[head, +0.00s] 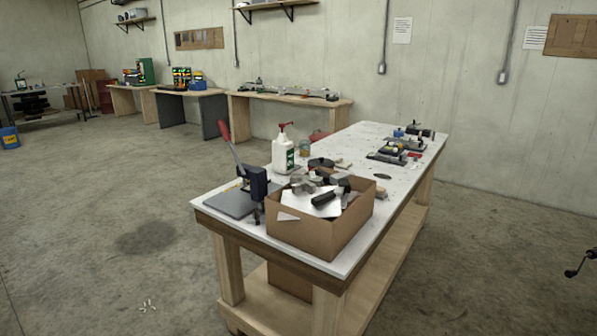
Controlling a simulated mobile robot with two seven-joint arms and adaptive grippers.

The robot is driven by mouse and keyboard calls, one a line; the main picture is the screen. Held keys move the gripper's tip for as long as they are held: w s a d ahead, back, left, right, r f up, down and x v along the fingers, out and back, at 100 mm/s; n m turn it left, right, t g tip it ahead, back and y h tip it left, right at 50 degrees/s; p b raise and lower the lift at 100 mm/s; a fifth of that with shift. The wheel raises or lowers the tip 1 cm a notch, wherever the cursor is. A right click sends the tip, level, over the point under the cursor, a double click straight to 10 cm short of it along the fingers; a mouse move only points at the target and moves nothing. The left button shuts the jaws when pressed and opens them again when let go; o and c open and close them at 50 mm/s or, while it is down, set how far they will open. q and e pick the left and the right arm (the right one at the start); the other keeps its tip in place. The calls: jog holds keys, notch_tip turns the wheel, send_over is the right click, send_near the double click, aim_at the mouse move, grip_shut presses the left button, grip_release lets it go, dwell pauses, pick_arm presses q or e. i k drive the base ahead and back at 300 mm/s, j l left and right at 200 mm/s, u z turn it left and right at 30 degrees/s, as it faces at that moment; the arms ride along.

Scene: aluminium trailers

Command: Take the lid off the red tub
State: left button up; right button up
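No red tub or lid shows clearly. A small red shape (318,136) shows behind the far left edge of the workbench, mostly hidden by the bench and the things on it. I cannot tell whether it is a tub or whether it has a lid. A dark red drum-like container (105,96) stands far off at the back left, partly hidden by a table; its top is too small to read.
The white-topped workbench (226,202) stands ahead. It holds an open cardboard box (308,238) of tools, a lever press (256,181) and a white pump bottle (283,154). A black crank-like part (577,267) juts in at right. The floor at left is mostly clear.

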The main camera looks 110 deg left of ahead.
aim_at(327, 163)
jog(key=u, duration=0.55)
jog(key=j+u, duration=0.1)
jog(key=u, duration=0.95)
jog(key=j+u, duration=0.1)
jog(key=u, duration=1.45)
jog(key=i+u, duration=0.1)
jog(key=u, duration=0.95)
jog(key=i+j+u, duration=0.15)
jog(key=i+u, duration=0.95)
jog(key=i, duration=0.4)
jog(key=i+u, duration=0.3)
jog(key=i, duration=0.45)
jog(key=i+j+z, duration=0.1)
jog(key=i, duration=1.4)
jog(key=i+z, duration=0.65)
jog(key=z, duration=0.15)
jog(key=i+j+z, duration=0.15)
jog(key=i+z, duration=0.25)
jog(key=k, duration=0.05)
